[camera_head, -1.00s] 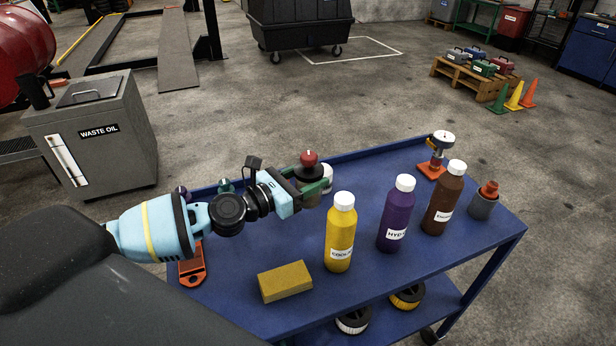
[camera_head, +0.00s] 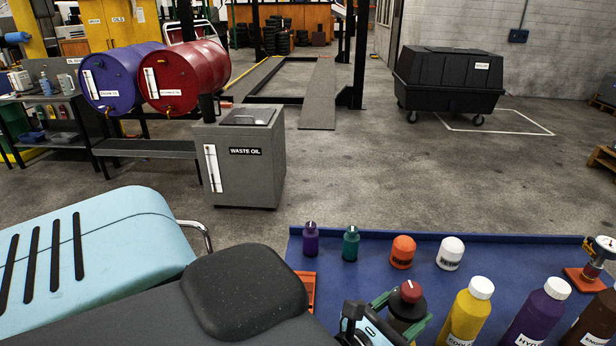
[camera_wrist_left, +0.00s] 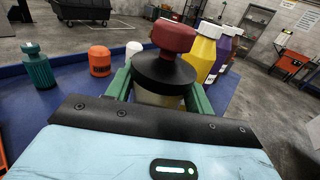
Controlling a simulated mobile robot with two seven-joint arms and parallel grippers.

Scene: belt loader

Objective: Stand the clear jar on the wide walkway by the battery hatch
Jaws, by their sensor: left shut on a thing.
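My left gripper (camera_head: 402,314) is at the bottom of the head view, its green fingers shut around a jar (camera_head: 408,300) with a red knob and a dark lid. In the left wrist view the jar (camera_wrist_left: 160,98) shows a pale, see-through body below the wide black lid, between the fingers. The jar looks upright over the blue cart; I cannot tell whether its base touches the cart. My right gripper is not in view. I cannot make out the wide walkway or a battery hatch.
The blue cart (camera_head: 350,275) carries purple (camera_head: 310,240), teal (camera_head: 350,245), orange (camera_head: 402,252) and white (camera_head: 450,254) containers, and taller bottles on the right. A light blue slotted surface (camera_head: 110,240) and bent metal rail (camera_head: 195,228) lie left. A waste oil bin (camera_head: 240,170) stands beyond.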

